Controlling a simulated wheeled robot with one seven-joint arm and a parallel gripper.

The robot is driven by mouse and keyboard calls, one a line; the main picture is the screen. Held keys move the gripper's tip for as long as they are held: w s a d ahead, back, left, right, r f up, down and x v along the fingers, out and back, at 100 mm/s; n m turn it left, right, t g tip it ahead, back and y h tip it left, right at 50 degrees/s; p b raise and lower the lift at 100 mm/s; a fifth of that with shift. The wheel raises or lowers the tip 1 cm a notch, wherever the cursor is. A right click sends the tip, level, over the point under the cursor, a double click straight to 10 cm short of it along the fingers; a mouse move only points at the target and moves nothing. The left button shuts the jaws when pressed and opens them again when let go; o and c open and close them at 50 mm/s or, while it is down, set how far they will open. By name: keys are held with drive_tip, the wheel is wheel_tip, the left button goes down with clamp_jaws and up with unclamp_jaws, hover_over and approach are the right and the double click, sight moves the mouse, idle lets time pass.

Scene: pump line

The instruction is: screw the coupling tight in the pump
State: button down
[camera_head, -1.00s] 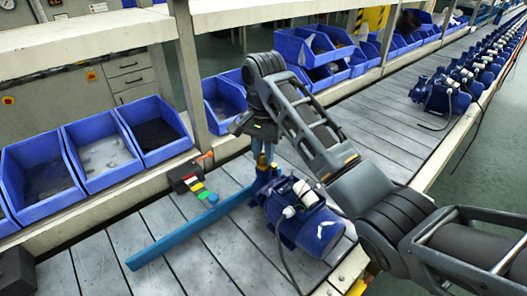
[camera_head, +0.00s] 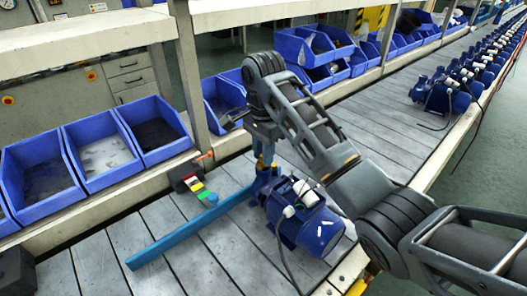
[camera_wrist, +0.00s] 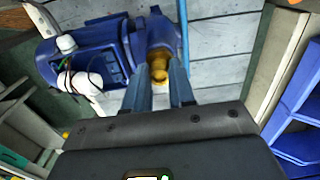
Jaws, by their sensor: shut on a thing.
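The blue pump (camera_head: 300,215) stands on the slatted conveyor, with its narrow pump end toward my gripper. The brass coupling (camera_head: 260,163) sits upright at the top of that end. In the wrist view the coupling (camera_wrist: 160,68) shows yellow at the fingertips, against the blue pump body (camera_wrist: 90,55). My gripper (camera_wrist: 161,80) points down from above and is shut on the coupling. How deep the coupling sits in the pump is hidden.
A long blue bar (camera_head: 175,240) lies across the conveyor beside the pump. A block with coloured pieces (camera_head: 185,180) is near the rail. Blue bins (camera_head: 90,160) line the far side. More pumps (camera_head: 445,92) stand farther along the belt. A cable hangs from the pump.

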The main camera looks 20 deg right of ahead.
drive_tip(key=shift+f+m, duration=0.1)
drive_tip(key=shift+m, duration=1.6)
drive_tip(key=shift+m, duration=1.7)
drive_tip(key=c, duration=1)
unclamp_jaws()
drive_tip(key=shift+n, duration=1.8)
